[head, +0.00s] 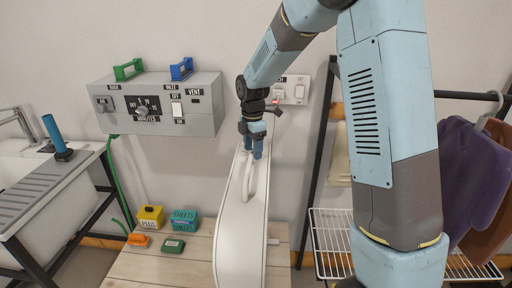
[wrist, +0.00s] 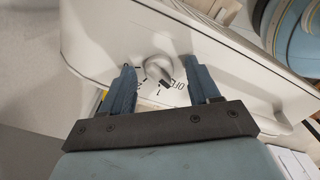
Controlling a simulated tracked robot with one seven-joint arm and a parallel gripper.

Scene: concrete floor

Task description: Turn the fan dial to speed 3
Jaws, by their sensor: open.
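The fan dial (wrist: 158,69) is a small round pale knob with a dark pointer, on a white panel in the wrist view. Black markings surround its lower side; OFF is at lower right, and the pointer appears to face toward it. My gripper (wrist: 161,66) is open, with one blue finger on each side of the dial; whether they touch it I cannot tell. In the head view my gripper (head: 251,153) points down at the top of a tall white housing (head: 233,245) with a loop handle. The dial is hidden there.
A grey wall box (head: 203,122) with a minutes dial and switches hangs at left. Yellow (head: 150,217) and teal (head: 184,221) boxes sit on the wooden top near the housing. A wire rack (head: 333,232) and hanging clothes (head: 468,165) stand at right.

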